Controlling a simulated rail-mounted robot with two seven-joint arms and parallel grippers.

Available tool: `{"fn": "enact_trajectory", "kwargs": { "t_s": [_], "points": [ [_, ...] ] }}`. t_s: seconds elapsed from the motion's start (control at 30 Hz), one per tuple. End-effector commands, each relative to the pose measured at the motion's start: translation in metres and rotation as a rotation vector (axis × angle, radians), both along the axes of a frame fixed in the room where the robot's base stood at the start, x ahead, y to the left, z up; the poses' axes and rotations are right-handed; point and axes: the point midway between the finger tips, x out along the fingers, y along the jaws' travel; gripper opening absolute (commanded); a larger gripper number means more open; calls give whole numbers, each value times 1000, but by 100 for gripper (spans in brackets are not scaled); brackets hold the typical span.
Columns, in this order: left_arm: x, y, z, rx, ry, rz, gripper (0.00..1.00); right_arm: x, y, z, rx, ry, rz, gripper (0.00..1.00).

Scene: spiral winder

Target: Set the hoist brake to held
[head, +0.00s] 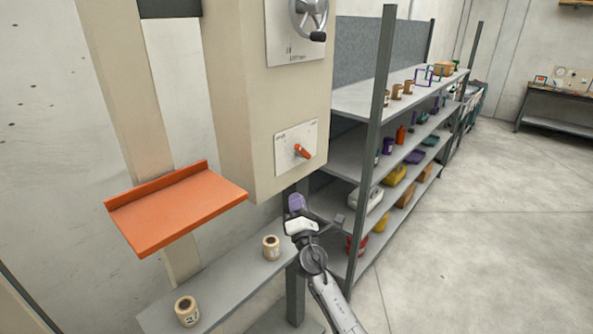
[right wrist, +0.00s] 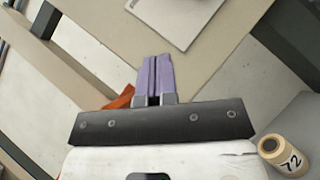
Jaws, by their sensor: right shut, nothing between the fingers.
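The hoist brake appears to be the orange lever (head: 302,151) on a white plate (head: 284,144), low on the beige housing, between two small labels too blurred to read. The lever slants down to the right. My right gripper (head: 296,201), with purple fingers, is below the plate and apart from it, shut and empty. In the right wrist view the shut fingers (right wrist: 154,78) point toward the beige housing, and part of a white plate (right wrist: 178,14) shows at the top; the lever is not visible there. My left gripper is not in view.
A handwheel (head: 309,15) is above the lever. An orange tray (head: 178,208) juts out at left. Spools (head: 271,247) (head: 187,311) stand on a grey shelf below. A loaded shelf rack (head: 372,97) is close on the right. Open floor (head: 480,230) lies beyond it.

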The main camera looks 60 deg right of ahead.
Motion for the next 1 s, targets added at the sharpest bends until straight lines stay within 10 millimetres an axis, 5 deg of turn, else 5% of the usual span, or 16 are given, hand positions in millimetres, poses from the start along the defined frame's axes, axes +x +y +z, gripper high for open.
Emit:
{"fn": "enact_trajectory", "kwargs": {
  "t_s": [0.6,1.0],
  "points": [
    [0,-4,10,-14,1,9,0,62,-59,51,0,-3,-2,0],
    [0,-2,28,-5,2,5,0,58,-85,77,1,-1,0,0]
  ]
}}
